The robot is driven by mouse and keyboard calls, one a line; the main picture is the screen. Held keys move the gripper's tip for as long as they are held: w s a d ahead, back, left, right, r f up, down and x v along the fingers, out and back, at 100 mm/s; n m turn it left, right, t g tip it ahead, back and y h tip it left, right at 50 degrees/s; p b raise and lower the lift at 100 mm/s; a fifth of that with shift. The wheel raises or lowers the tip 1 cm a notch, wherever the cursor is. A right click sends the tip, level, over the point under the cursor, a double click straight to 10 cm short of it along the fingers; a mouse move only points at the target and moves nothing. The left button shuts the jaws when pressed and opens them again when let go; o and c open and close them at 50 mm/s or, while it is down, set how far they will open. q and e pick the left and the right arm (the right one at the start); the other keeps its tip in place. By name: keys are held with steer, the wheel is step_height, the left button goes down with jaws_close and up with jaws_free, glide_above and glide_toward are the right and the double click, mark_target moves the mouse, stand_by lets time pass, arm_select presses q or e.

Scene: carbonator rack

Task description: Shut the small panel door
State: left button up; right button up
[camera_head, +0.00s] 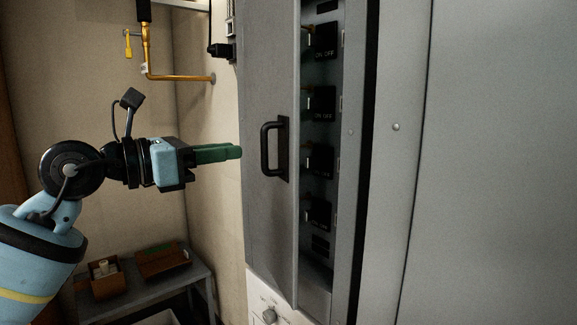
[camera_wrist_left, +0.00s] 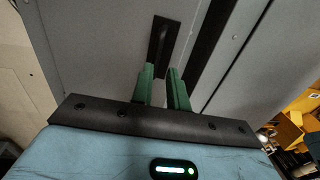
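The small panel door (camera_head: 268,70) is a grey metal door standing partly open. Dark switches (camera_head: 322,103) show in the gap to its right. Its black handle (camera_head: 270,148) is upright near the door's right edge. In the left wrist view the handle (camera_wrist_left: 160,38) lies ahead of the fingers. My left gripper (camera_head: 240,152) has green fingers and points right at the door, just left of the handle. In the left wrist view the left gripper (camera_wrist_left: 162,72) has its fingers a little apart with nothing between them. My right gripper is not in view.
A wide grey cabinet face (camera_head: 490,160) fills the right side. A low grey table (camera_head: 140,290) with small boxes (camera_head: 163,262) stands at lower left. A yellow pipe (camera_head: 180,77) runs along the back wall. A white panel with a knob (camera_head: 268,315) is below the door.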

mark_target(264, 165)
arm_select(q)
steer(key=shift+w+p+x, duration=0.2)
steer(key=shift+p+x, duration=0.3)
steer(key=shift+x, duration=3.6)
steer(key=shift+a, duration=0.15)
jaws_close()
